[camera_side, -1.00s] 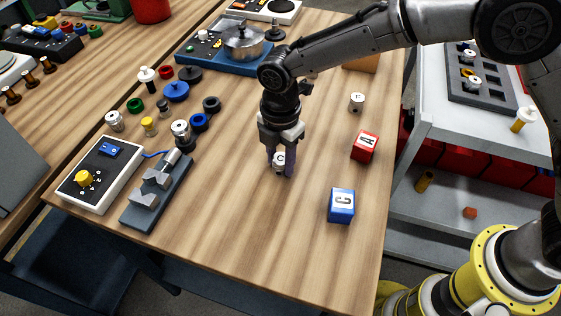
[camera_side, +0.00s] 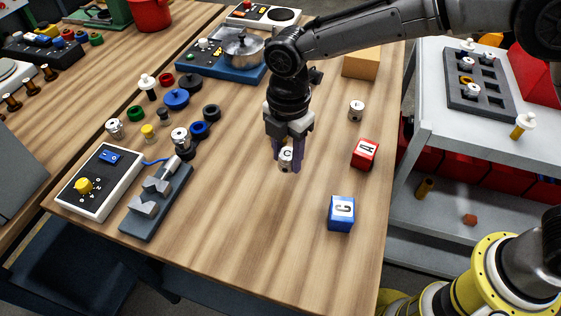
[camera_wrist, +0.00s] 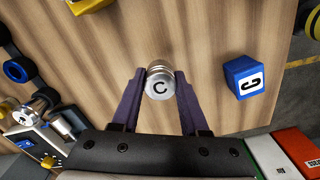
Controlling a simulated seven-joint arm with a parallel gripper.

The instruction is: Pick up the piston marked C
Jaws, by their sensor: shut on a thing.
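The piston marked C (camera_side: 286,155) is a small silver cylinder with a black letter on its top. My gripper (camera_side: 287,160) is shut on it, with one dark finger on each side. In the wrist view the piston (camera_wrist: 159,84) sits upright between the fingertips (camera_wrist: 160,88), its letter C facing the camera. It appears raised a little above the wooden table (camera_side: 240,220), though the gap under it is hard to judge.
A blue block marked C (camera_side: 341,213) and a red block (camera_side: 364,154) lie to the right. A grey V-block fixture (camera_side: 157,200) and a control box (camera_side: 100,182) are at left, with several coloured rings nearby. The table's front middle is clear.

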